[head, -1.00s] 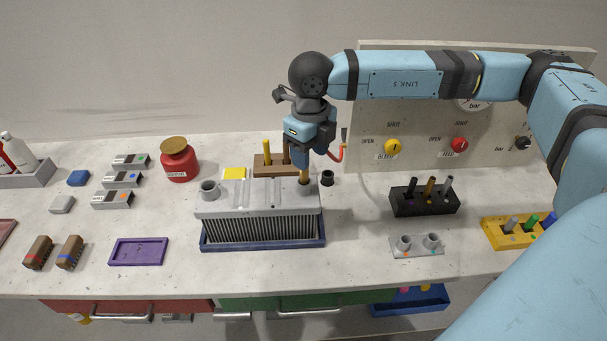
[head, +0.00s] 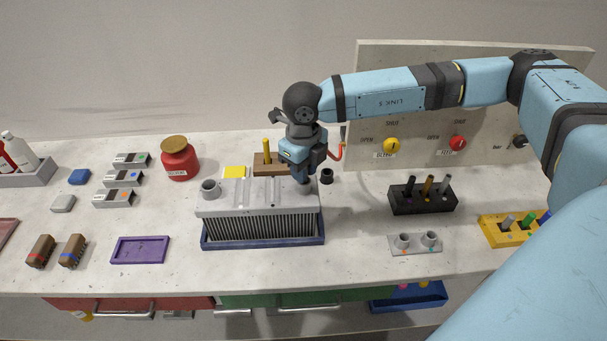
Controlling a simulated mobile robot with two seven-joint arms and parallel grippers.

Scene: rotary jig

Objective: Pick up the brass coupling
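The grey finned unit (head: 250,205) sits in a blue tray (head: 215,243) at the middle of the table. My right gripper (head: 304,183) points down at the right-hand port on top of this unit, its fingertips low around that spot. The brass-coloured piece seen there earlier is now hidden behind the gripper, and I cannot tell whether the fingers are closed on it. Another brass-coloured peg (head: 428,186) stands in the middle of the black rack (head: 422,205) to the right. My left gripper is not in view.
A brown block with a yellow peg (head: 267,150) stands close behind the unit. A small black cup (head: 327,176) is just right of my gripper. A panel with yellow and red knobs (head: 375,120) rises behind. The table front, between the purple tray (head: 140,250) and unit, is clear.

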